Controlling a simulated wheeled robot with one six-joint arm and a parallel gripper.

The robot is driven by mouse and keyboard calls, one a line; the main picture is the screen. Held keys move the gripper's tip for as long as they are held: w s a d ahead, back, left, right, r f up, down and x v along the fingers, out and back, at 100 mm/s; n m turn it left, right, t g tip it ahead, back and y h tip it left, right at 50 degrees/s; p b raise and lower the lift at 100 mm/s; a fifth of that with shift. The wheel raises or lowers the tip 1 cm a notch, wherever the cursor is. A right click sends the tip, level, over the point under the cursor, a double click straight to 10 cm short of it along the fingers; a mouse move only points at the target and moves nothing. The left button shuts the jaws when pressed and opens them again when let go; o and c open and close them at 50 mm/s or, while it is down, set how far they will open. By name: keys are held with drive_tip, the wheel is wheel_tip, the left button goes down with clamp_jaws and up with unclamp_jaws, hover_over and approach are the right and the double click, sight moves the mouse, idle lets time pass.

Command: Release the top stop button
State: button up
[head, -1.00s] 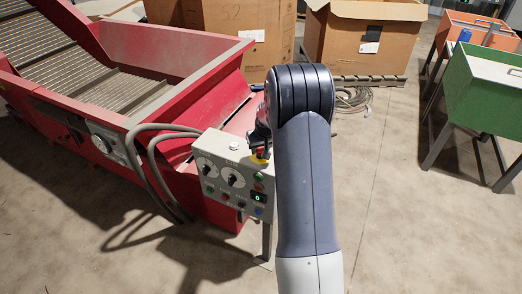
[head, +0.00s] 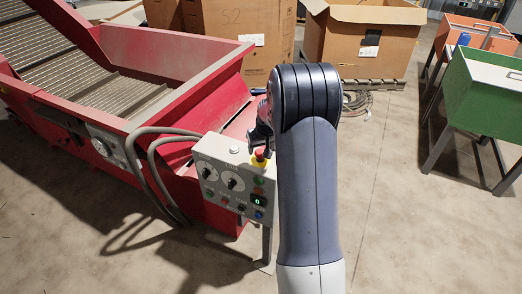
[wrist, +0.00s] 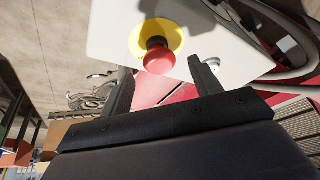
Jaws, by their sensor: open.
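The top stop button (head: 259,154) is a red mushroom head on a yellow disc, on the top face of the grey control box (head: 212,152). In the wrist view the red head (wrist: 159,58) stands on its yellow disc (wrist: 174,32), in front of my fingers and roughly between them. My gripper (wrist: 160,68) is open and holds nothing. In the head view my gripper (head: 260,138) is just above and behind the button, partly hidden by my arm. I cannot tell whether the fingers touch the button.
A pale round fitting (wrist: 211,63) sits beside the button, close to the right finger. The red conveyor hopper (head: 200,75) stands behind.

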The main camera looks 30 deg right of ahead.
sight(261, 152)
drive_tip(key=v, duration=0.8)
drive_tip(key=x, duration=1.2)
drive_tip(key=shift+s+f, duration=0.3)
drive_tip(key=shift+s+r, duration=0.2)
drive_tip(key=shift+r, duration=0.4)
